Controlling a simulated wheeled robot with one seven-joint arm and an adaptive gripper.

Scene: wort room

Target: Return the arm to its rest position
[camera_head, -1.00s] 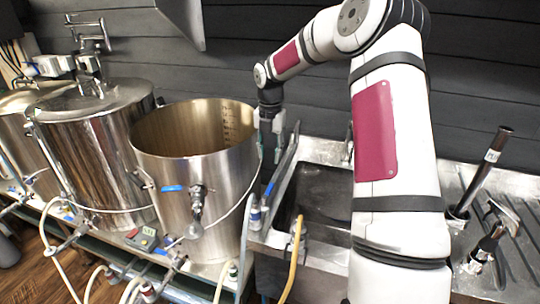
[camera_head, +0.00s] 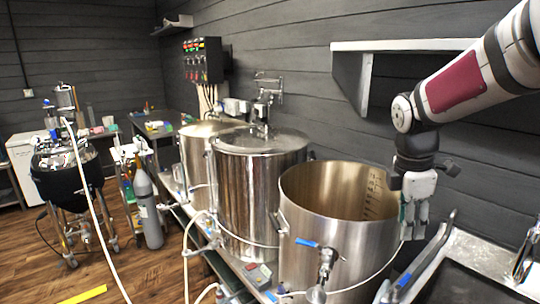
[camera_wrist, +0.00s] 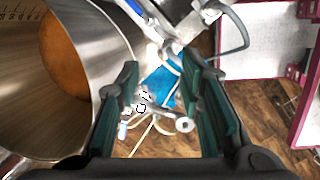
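My arm reaches in from the right in the head view. My gripper (camera_head: 413,218) points down just right of the open steel pot (camera_head: 340,225), beside its rim. In the wrist view my gripper (camera_wrist: 160,68) has its two green-lined fingers apart, with nothing between them. The pot (camera_wrist: 95,40) lies to the left there, its inside showing an orange-brown bottom. Whether a finger touches the pot's outer wall, I cannot tell.
Lidded steel vessels (camera_head: 262,185) stand left of the open pot. A sink (camera_head: 465,285) lies right of my gripper, and a wall shelf (camera_head: 400,46) hangs behind the arm. A dark kettle (camera_head: 68,175) and a gas cylinder (camera_head: 147,210) stand at far left.

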